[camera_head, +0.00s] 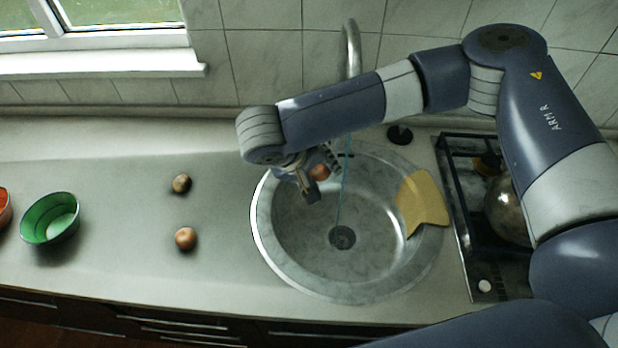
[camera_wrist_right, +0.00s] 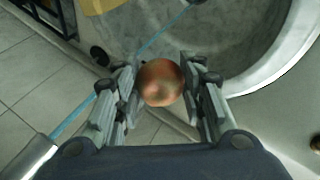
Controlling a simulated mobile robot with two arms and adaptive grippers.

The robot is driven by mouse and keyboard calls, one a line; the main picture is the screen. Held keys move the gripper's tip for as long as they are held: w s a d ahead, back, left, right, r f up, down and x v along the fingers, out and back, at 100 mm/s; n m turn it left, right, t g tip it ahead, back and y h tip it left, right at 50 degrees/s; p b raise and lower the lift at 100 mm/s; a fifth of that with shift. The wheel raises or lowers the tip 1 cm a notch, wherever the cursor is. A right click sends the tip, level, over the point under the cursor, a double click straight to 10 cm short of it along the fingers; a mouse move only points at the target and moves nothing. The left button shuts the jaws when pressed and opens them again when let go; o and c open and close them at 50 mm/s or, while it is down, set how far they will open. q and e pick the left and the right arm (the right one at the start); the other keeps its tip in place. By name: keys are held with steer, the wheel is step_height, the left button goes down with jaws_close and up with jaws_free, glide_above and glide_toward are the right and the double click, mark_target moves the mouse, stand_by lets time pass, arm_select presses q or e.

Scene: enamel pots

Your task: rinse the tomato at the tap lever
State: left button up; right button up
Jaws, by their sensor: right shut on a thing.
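The tomato (camera_head: 319,172), round and reddish-brown, is in my right gripper (camera_head: 316,182) over the back left part of the sink (camera_head: 262,232). In the right wrist view the tomato (camera_wrist_right: 161,83) sits between the two fingers of the right gripper (camera_wrist_right: 160,85), which is shut on it. The metal tap (camera_head: 352,48) stands behind the sink, partly hidden by my right arm. A thin blue water stream (camera_head: 343,185) runs down towards the drain, just right of the tomato in the head view. A black knob (camera_head: 400,134), possibly the tap lever, is behind the sink. My left gripper is not in view.
A yellow cloth (camera_head: 420,200) hangs over the sink's right side. A hob with a round metal pot (camera_head: 507,212) is further right. Two brownish round items (camera_head: 181,184) (camera_head: 186,238) lie on the left counter, near a green bowl (camera_head: 42,222) and an orange-red bowl (camera_head: 4,207).

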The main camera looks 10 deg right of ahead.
steer(key=shift+w+d+f+b, duration=0.15)
steer(key=shift+w+d, duration=0.25)
steer(key=shift+d, duration=0.2)
steer(key=shift+w+d+f+b, duration=0.1)
steer(key=shift+w+d+b, duration=0.05)
steer(key=shift+w+d, duration=0.35)
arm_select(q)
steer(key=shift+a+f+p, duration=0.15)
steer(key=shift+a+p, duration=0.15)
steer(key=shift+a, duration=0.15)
arm_select(e)
steer(key=shift+w+d+f, duration=0.2)
steer(key=shift+w+d, duration=0.25)
steer(key=shift+d, duration=0.3)
steer(key=shift+w+d+f, duration=0.15)
steer(key=shift+w+d, duration=0.3)
steer(key=shift+d, duration=0.3)
steer(key=shift+s, duration=0.1)
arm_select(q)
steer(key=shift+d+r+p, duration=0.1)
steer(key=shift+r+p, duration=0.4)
arm_select(e)
steer(key=shift+s+d, duration=0.35)
steer(key=shift+s, duration=0.1)
steer(key=shift+w+a, duration=0.1)
